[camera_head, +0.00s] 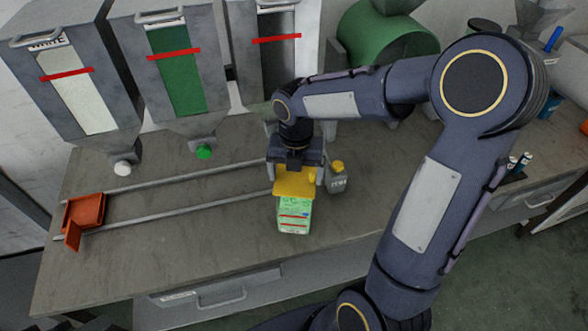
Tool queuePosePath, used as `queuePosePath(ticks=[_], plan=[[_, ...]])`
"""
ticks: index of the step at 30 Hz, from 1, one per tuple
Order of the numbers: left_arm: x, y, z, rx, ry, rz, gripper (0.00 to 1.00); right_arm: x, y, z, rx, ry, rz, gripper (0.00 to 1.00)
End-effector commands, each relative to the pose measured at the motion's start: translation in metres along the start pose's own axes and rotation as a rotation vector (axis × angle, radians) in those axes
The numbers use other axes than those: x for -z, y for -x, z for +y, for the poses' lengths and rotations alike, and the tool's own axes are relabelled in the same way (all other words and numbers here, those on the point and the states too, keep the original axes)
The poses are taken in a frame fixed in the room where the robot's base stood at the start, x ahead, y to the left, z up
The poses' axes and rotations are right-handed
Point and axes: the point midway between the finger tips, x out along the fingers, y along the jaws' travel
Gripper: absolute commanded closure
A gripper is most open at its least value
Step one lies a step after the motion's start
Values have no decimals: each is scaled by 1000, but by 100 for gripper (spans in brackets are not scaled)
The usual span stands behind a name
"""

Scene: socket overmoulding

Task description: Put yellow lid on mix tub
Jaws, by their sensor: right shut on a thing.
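The yellow lid (294,187) is between the fingers of my right gripper (296,178), which is shut on it and points down over the worktop. The mix tub (294,216), with a green and white label and red lines, stands on the worktop directly below the lid in the picture. The lid overlaps the tub's top edge in this view, so the tub's opening is hidden. I cannot tell whether the lid touches the tub or is held just above it. My left gripper is not in view.
A small grey bottle with a yellow cap (338,180) stands close right of my gripper. Hoppers (170,70) line the back. Two rails (180,208) and an orange tray (85,211) lie left. The worktop's front left (150,260) is clear.

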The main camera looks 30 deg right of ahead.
Motion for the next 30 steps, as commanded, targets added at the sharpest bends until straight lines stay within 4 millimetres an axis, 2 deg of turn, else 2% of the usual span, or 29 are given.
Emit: queuePosePath(ticks=[7, 30], plan=[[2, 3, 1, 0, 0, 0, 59, 0, 0, 0, 1, 1, 1, 34], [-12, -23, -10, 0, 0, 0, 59, 0, -46, 0, 0, 0, 1, 34]])
